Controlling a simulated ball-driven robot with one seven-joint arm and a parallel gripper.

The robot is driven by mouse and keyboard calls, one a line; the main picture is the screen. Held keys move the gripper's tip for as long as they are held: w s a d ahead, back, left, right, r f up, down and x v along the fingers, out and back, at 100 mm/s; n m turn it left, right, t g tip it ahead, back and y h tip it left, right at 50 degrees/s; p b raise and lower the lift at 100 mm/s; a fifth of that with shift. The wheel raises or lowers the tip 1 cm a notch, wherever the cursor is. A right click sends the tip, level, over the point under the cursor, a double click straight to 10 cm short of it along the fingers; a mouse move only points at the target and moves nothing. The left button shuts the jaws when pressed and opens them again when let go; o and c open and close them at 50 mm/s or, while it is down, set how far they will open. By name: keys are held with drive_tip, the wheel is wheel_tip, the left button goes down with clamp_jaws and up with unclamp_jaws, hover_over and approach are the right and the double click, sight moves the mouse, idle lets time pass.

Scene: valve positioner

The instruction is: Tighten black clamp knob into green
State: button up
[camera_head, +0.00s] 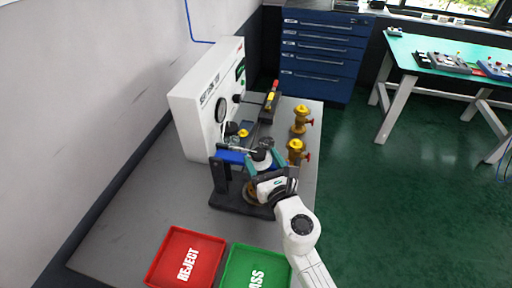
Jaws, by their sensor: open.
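My gripper (264,163) is at the end of my white arm, over the dark fixture (226,198) on the grey bench. It is open; its fingers are small and partly hidden by my own arm. A small dark round part (265,143) shows just beyond it. I cannot tell whether this is the black clamp knob or whether the fingers touch it. The fixture has a dark upright with a blue bar (231,156). A green patch (240,72) shows on the white panel box (202,110), too small to read.
Two yellow valves with red handles (301,120) (296,151) stand at the bench's right edge. A red REJECT tray (186,231) and a green tray (239,252), partly covered by my arm, lie at the front. A dark stand with a red and yellow part (272,96) is behind. Bare bench (140,205) lies left.

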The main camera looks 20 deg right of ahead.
sight(256, 148)
drive_tip(key=shift+w, duration=2.55)
drive_tip(key=shift+c, duration=0.3)
drive_tip(key=c, duration=0.9)
